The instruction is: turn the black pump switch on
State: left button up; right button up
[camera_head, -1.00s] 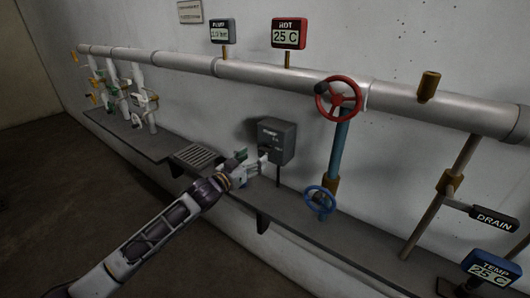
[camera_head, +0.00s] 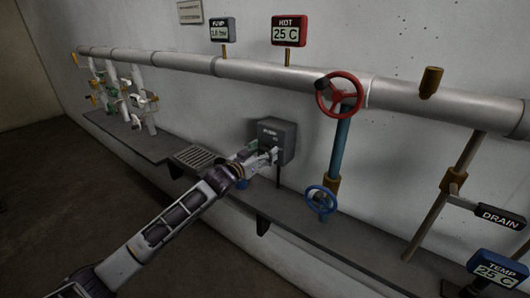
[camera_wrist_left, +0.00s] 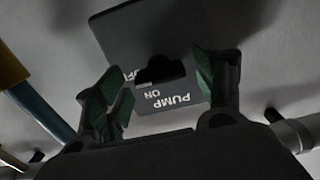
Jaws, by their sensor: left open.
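The pump switch box (camera_head: 281,132) is a dark grey box on the wall, labelled PUMP. In the left wrist view its face (camera_wrist_left: 140,32) is upside down, with PUMP, ON and part of OFF readable. A black switch knob (camera_wrist_left: 160,69) shows on that face. My left gripper (camera_head: 268,157) is at the front of the box. In the left wrist view the green-padded fingers of my left gripper (camera_wrist_left: 160,92) are apart, one on each side of the knob. I cannot tell whether they touch it. My right gripper is out of view.
A red handwheel (camera_head: 339,95) and a blue handwheel (camera_head: 321,200) stand right of the box. A thick grey pipe (camera_head: 260,73) runs above it. A grey ledge (camera_head: 290,213) lies below, with a grate (camera_head: 196,156) at left.

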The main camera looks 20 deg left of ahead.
pick_arm(q)
jog(key=shift+w+d, duration=0.2)
jog(key=shift+w, duration=0.4)
jog(key=shift+c, duration=0.2)
jog(key=c, duration=1)
